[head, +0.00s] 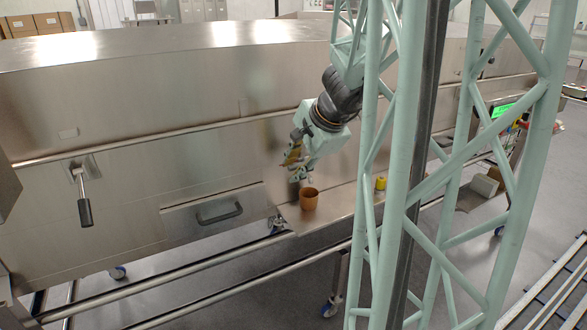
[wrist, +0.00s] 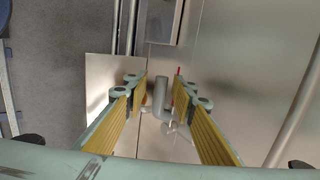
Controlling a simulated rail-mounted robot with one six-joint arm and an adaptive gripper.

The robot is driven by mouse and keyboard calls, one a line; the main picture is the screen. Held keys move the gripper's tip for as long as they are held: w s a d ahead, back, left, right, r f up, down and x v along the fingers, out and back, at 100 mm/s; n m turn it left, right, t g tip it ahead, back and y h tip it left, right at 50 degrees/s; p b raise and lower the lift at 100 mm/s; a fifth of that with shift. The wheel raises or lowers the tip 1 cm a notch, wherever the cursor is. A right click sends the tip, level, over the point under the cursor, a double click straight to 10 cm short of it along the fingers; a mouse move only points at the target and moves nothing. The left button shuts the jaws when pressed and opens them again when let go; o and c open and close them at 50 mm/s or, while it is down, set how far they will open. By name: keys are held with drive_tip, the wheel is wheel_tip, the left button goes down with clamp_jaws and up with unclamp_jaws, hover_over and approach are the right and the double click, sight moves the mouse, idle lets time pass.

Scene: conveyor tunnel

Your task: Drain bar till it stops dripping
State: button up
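My gripper (head: 301,172) is in front of the steel tunnel wall, just above a brown cup (head: 309,198) on a steel ledge. In the wrist view my gripper (wrist: 157,88) is open, its two yellow-lined fingers spread apart. A short grey rounded bar (wrist: 161,93) shows in the gap between the fingers. I cannot tell whether it lies between the fingertips or beyond them, and neither finger clearly touches it. I see no drips. In the head view a dark upright piece sits just behind the cup, partly hidden by my gripper.
A small yellow object (head: 381,183) stands on the ledge to the right of the cup. A lever with a black grip (head: 84,211) sticks out of the wall at far left. A drawer handle (head: 219,214) is left of the cup. A steel rail (head: 150,145) runs along the wall.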

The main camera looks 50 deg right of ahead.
drive_tip(key=shift+r, duration=0.15)
drive_tip(key=v, duration=1.1)
drive_tip(key=shift+s+r, duration=0.2)
drive_tip(key=shift+r, duration=0.1)
idle(0.4)
drive_tip(key=shift+a, duration=0.15)
idle(0.5)
drive_tip(key=shift+a+r, duration=0.1)
